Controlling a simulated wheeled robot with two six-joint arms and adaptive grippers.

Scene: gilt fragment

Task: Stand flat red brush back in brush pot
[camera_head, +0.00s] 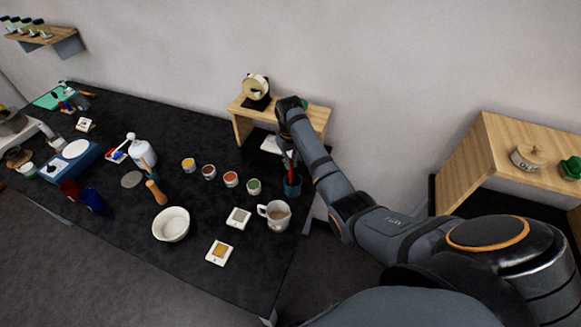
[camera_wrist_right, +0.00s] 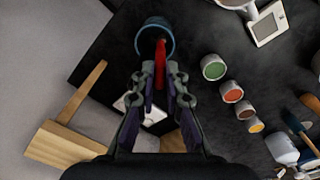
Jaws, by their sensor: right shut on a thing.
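The flat red brush (camera_wrist_right: 161,58) is held between the fingertips of my right gripper (camera_wrist_right: 160,88). In the head view the right gripper (camera_head: 288,154) is at the table's back right, just above the blue brush pot (camera_head: 292,187). The brush shows there as a thin red strip partly hidden by the gripper. In the wrist view the brush's far end lies over the mouth of the brush pot (camera_wrist_right: 140,33). I cannot tell how deep it reaches. The pot stands upright. My left gripper is out of view.
Several small paint jars (camera_head: 231,180) stand in a row farther left. A small wooden stand (camera_head: 241,126) is behind the gripper. A white bowl (camera_head: 171,225) sits nearer the front.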

